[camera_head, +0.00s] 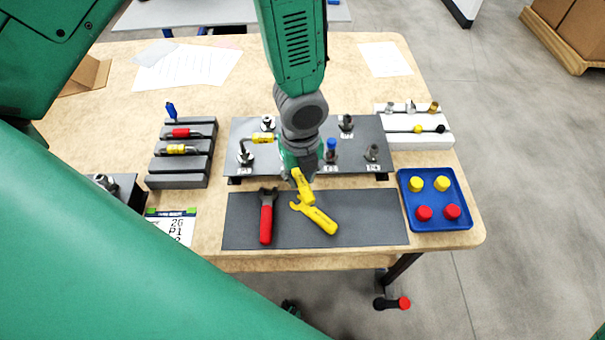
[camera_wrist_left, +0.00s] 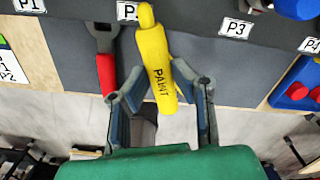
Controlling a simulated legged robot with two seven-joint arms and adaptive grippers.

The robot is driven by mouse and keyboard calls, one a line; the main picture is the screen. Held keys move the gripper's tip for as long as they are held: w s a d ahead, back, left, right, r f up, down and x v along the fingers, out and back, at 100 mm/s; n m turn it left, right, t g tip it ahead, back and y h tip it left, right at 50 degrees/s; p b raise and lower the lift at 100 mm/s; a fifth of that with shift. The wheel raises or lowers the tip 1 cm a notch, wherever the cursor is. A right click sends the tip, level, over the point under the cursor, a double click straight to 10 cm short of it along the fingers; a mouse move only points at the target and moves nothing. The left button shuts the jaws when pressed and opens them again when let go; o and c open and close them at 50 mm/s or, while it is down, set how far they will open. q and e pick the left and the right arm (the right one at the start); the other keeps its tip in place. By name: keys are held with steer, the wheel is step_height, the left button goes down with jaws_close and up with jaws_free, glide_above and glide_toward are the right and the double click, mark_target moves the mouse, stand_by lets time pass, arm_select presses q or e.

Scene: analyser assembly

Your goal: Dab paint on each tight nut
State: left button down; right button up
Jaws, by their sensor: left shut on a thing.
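My left gripper (camera_head: 299,172) is shut on a yellow paint marker (camera_head: 303,188), lettered PAINT in the left wrist view (camera_wrist_left: 158,68). The marker is tilted over the front edge of the dark raised plate (camera_head: 240,172). Fittings stand on this plate: one at the left (camera_head: 245,154), one behind it (camera_head: 268,123), one at the back right (camera_head: 347,123), one at the right (camera_head: 372,152), and one with a blue top (camera_head: 331,150) beside my gripper. My wrist hides the plate's middle. I cannot tell whether any nut bears paint. My right gripper is out of view.
A red wrench (camera_head: 267,215) and a yellow wrench (camera_head: 315,215) lie on the dark mat (camera_head: 375,230). A grey rack (camera_head: 180,182) stands left. A blue tray with yellow and red caps (camera_head: 436,200) and a white rack (camera_head: 425,142) stand right.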

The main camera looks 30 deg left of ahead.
mark_target(309, 193)
arm_select(q)
steer(key=shift+w, duration=0.15)
steer(key=shift+w+a+p, duration=0.3)
steer(key=shift+a, duration=0.1)
stand_by(0.7)
steer(key=shift+s+d, duration=0.1)
stand_by(0.4)
steer(key=shift+s+d+r+p, duration=0.1)
steer(key=shift+s+d+p, duration=0.05)
steer(key=shift+s+d, duration=0.7)
steer(key=shift+s+d+r+p, duration=0.15)
steer(key=shift+s+d, duration=0.5)
steer(key=shift+d, duration=0.4)
step_height(309, 193, up, 10)
steer(key=p, duration=0.8)
steer(key=shift+f, duration=0.15)
